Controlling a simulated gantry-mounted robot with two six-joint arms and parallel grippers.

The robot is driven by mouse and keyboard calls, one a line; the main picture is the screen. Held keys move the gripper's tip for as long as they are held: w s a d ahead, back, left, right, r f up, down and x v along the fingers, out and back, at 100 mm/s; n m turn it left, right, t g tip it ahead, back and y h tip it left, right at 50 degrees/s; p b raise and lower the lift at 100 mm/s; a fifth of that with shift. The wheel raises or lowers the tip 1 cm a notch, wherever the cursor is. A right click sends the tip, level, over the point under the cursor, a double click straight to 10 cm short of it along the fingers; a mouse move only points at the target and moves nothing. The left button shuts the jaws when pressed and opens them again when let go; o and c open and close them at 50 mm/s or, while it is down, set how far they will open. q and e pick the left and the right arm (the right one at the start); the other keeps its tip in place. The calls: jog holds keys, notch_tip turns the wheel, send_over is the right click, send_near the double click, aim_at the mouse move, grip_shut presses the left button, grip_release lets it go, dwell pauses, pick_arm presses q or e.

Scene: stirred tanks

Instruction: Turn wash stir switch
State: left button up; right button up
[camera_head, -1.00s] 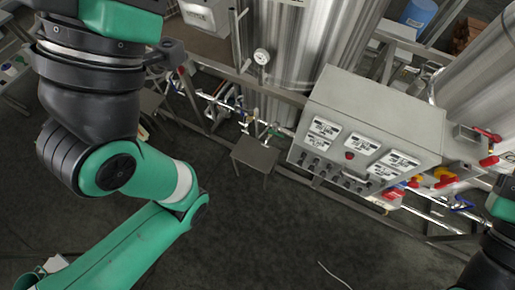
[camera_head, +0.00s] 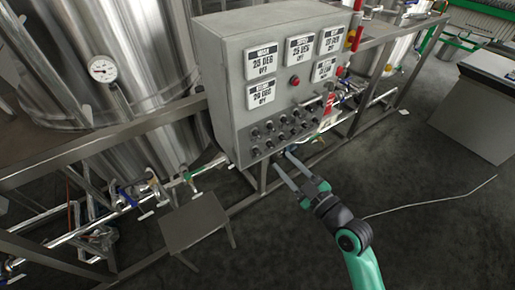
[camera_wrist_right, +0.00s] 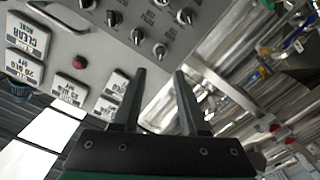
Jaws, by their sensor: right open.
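The grey control box (camera_head: 285,75) fills the middle of the head view. Several small black knob switches (camera_head: 268,143) sit in rows on its lower front. Their labels are too small to tell which is the wash stir switch. My right gripper (camera_head: 283,159) is open and empty just off the box's lower edge. In the right wrist view the open fingers of my right gripper (camera_wrist_right: 160,74) point toward the knobs, with one knob (camera_wrist_right: 160,50) just beyond the fingertips. No contact with a knob shows. My left gripper is out of view.
Above the knobs are white display plates (camera_head: 265,59) and a red button (camera_head: 295,80). Steel tanks (camera_head: 130,110) and a frame rail (camera_head: 90,147) stand behind and left. A small grey table (camera_head: 195,222) stands lower left. The dark floor at lower right is mostly clear.

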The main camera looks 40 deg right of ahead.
aim_at(259, 137)
jog(key=w+b, duration=0.1)
jog(key=w, duration=0.3)
jog(key=w+d, duration=0.1)
jog(key=w, duration=0.2)
jog(key=w+b, duration=0.1)
jog(key=w, duration=0.3)
jog(key=shift+w+d+r+b, duration=0.1)
jog(key=shift+w+d+b, duration=0.1)
jog(key=shift+w+b, duration=0.15)
grip_shut()
